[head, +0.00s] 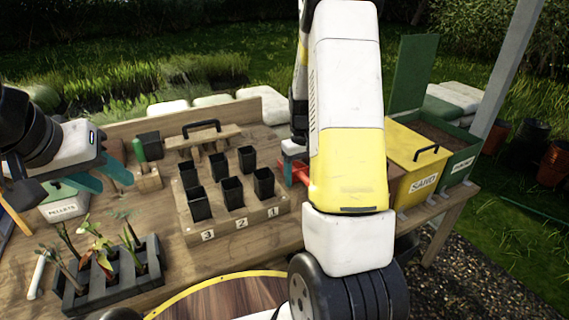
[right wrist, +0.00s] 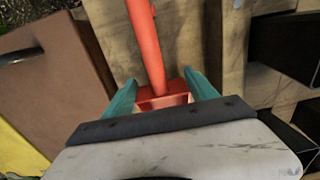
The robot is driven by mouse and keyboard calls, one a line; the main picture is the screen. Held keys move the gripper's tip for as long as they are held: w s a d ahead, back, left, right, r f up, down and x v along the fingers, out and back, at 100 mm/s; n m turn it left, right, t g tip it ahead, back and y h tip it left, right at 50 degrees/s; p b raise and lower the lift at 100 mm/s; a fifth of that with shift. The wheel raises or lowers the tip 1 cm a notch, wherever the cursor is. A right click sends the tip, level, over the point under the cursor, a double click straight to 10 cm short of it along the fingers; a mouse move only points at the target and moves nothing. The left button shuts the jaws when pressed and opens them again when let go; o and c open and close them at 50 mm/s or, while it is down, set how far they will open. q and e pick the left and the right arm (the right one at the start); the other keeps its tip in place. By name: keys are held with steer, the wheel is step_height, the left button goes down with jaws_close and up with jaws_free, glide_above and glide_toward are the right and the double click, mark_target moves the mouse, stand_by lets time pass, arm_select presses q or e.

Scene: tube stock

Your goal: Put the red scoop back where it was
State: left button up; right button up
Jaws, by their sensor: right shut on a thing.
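The red scoop (head: 301,164) shows only in part in the head view, left of my yellow-and-white right arm. In the right wrist view the red scoop (right wrist: 147,40) lies between the teal fingers of my right gripper (right wrist: 162,84), which is shut on it. Its handle points away from the gripper, over the wooden surface. In the head view the right gripper is mostly hidden by the arm. My left gripper (head: 101,178) is open and empty, above the table's left side near the pellets box (head: 62,207).
A wooden rack (head: 267,214) numbered 3, 2, 1 holds several black pots. A yellow sand bin (head: 421,184) and a green bin (head: 461,163) stand right of my arm. A dark tray (head: 108,288) of seedlings sits front left. A yellow-rimmed round board (head: 175,303) lies at the front.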

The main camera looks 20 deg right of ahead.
steer(key=shift+f, duration=0.5)
steer(key=o, duration=1.5)
steer(key=shift+o, duration=0.2)
